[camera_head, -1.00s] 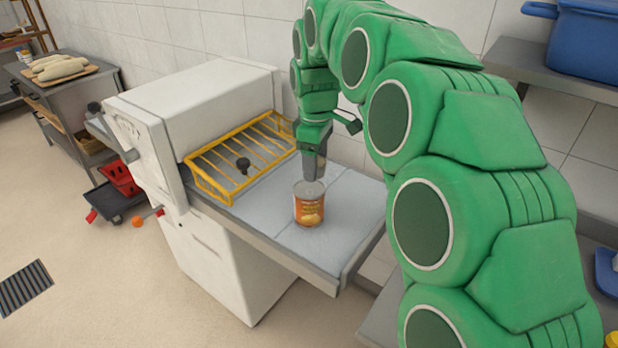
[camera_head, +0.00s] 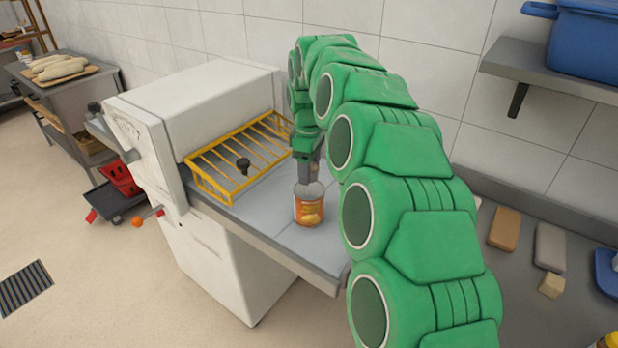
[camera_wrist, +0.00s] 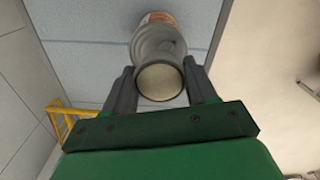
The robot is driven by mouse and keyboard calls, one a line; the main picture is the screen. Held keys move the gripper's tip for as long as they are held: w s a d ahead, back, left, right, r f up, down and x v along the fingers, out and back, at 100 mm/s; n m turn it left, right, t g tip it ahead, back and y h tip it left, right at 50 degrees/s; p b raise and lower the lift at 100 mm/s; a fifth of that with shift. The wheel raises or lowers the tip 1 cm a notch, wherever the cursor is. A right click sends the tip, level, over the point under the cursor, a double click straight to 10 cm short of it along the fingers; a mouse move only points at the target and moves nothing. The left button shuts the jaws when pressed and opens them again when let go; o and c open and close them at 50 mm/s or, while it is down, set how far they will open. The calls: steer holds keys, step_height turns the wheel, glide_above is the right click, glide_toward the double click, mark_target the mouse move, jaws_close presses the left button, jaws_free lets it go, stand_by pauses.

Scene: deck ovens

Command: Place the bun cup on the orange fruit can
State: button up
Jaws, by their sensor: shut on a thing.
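The orange fruit can (camera_head: 308,208) stands upright on the grey table of the white machine. In the wrist view, a bit of its orange label (camera_wrist: 158,17) shows past the cup. The bun cup (camera_wrist: 158,45) is grey with a round, pale cream opening facing the wrist camera. My gripper (camera_wrist: 161,72) is shut on it, one finger on each side.
A yellow wire guard (camera_head: 240,158) stands left of the can on the white machine (camera_head: 200,95). A tiled wall is close behind. A shelf with a blue bin (camera_head: 590,40) is at upper right. Several blocks lie on the right counter (camera_head: 525,285).

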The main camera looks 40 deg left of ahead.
steer(key=shift+w+a+f, duration=0.15)
steer(key=shift+f, duration=1.55)
steer(key=shift+f, duration=0.15)
steer(key=o, duration=1.1)
steer(key=shift+c, duration=0.2)
step_height(320, 180, up, 11)
steer(key=shift+r, duration=0.65)
